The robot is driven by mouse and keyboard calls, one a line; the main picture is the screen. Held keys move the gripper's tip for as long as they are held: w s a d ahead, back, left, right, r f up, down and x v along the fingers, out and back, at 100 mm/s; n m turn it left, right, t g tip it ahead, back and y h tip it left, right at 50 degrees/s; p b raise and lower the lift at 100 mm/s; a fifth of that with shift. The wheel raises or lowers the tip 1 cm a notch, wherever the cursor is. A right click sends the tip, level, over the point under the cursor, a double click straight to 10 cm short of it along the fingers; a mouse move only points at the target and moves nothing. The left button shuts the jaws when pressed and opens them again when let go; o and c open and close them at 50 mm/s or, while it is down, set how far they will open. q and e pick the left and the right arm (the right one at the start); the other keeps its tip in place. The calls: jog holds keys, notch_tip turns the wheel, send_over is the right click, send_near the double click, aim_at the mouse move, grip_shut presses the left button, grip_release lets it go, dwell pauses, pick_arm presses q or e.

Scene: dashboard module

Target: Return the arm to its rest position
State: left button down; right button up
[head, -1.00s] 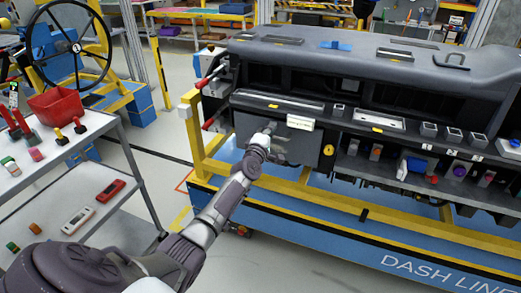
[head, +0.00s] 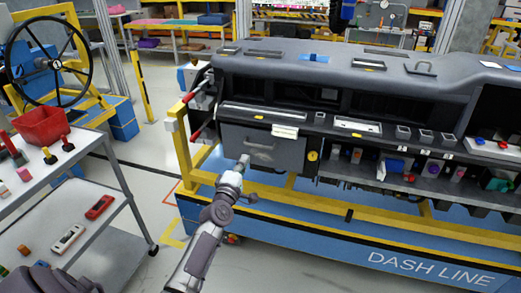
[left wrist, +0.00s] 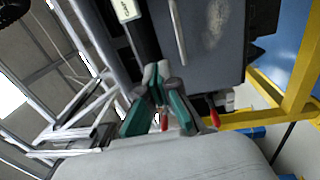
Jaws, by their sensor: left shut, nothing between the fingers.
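My left gripper (head: 243,163) is in the middle of the head view, just in front of the lower left of the dashboard module (head: 262,150). It is shut and empty. In the left wrist view the closed fingers (left wrist: 158,80) point toward the grey glovebox-like door (left wrist: 205,45) with its pale handle. A gap seems to lie between the fingertips and the door, though the exact distance is hard to tell. My right gripper is not in view.
The yellow and blue DASH LINE stand (head: 300,225) carries the dashboard. At the left is a grey cart (head: 120,215) with a red bin (head: 40,126) and small parts. A steering wheel (head: 48,62) stands behind it. Open floor lies between cart and stand.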

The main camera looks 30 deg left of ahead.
pick_arm(q)
jog(key=s+d+f+m+g+h, duration=0.1)
jog(key=s+d+f+m+g, duration=0.3)
jog(key=f, duration=0.8)
jog(key=s+d+f+m+g+h, duration=0.25)
jog(key=s+f, duration=0.35)
jog(key=f, duration=0.6)
jog(key=s+d+f+m+g+h, duration=0.15)
jog(key=s+d+f+m, duration=0.35)
jog(key=f, duration=0.6)
jog(key=s+d+f+m+g, duration=0.2)
jog(key=s+f, duration=0.4)
jog(key=s, duration=0.7)
jog(key=s+d+f+m+g, duration=0.1)
jog(key=s+f+m+g, duration=0.3)
jog(key=s, duration=0.9)
jog(key=s+d+f+m+g, duration=0.2)
jog(key=s+f+m, duration=0.3)
jog(key=s+f, duration=0.4)
jog(key=s+g, duration=0.1)
jog(key=s, duration=0.4)
jog(key=shift+d+m+g+y, duration=0.3)
jog(key=shift+d+m+g, duration=0.05)
jog(key=shift+g, duration=0.05)
